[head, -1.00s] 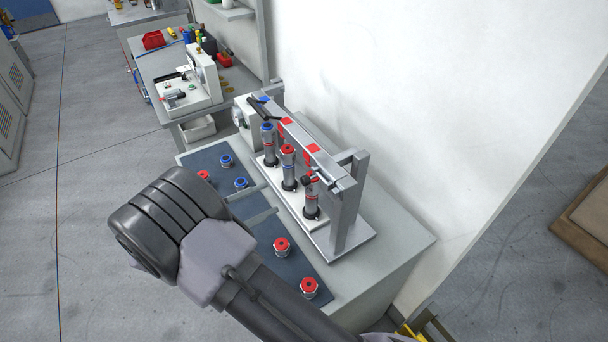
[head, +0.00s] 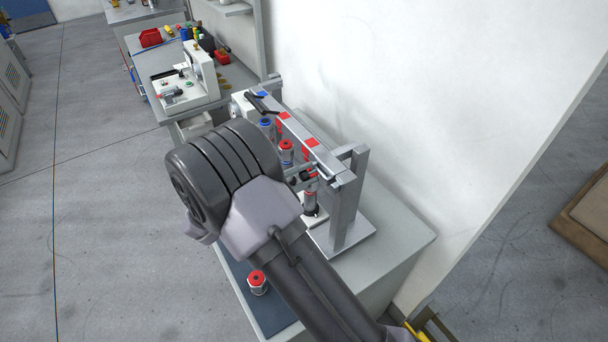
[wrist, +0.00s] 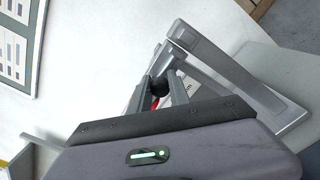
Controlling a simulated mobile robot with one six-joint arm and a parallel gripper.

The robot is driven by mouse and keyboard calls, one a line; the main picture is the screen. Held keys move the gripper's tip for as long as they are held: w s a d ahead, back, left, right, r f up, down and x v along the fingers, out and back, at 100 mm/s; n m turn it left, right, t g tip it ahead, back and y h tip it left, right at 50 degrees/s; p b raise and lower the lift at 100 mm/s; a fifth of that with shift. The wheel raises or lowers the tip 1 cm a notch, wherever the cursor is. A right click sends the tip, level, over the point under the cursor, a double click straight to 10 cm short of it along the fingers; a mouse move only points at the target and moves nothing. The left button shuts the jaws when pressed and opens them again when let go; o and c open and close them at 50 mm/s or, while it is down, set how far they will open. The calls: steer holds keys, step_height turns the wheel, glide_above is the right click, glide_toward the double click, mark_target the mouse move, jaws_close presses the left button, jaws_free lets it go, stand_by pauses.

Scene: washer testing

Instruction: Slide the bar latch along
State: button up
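The bar latch has a dark round knob (wrist: 160,87), seen in the wrist view between my fingers. It sits on the red-and-grey rail (head: 296,132) of the test stand, at the end nearer the camera in the head view. My gripper (wrist: 162,90) is around the knob, one finger on each side. The fingers look parted, with a narrow gap; I see no clear grip on the knob. In the head view my gripper (head: 303,178) reaches the stand's near end, and my wrist covers part of the stand. The sliding bar itself is mostly hidden.
The stand's upright frame (head: 347,205) rises close beside my gripper. Upright cylinders with blue (head: 266,124) and red (head: 286,146) tops stand under the rail. The wall is behind the stand.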

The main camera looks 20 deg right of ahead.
jaws_close()
steer(key=shift+s, duration=0.1)
stand_by(1.0)
steer(key=s, duration=0.1)
steer(key=s+d+p, duration=0.1)
steer(key=s, duration=0.1)
steer(key=shift+f, duration=0.1)
steer(key=o, duration=0.8)
jaws_free()
steer(key=shift+s, duration=0.1)
steer(key=shift+c, duration=0.2)
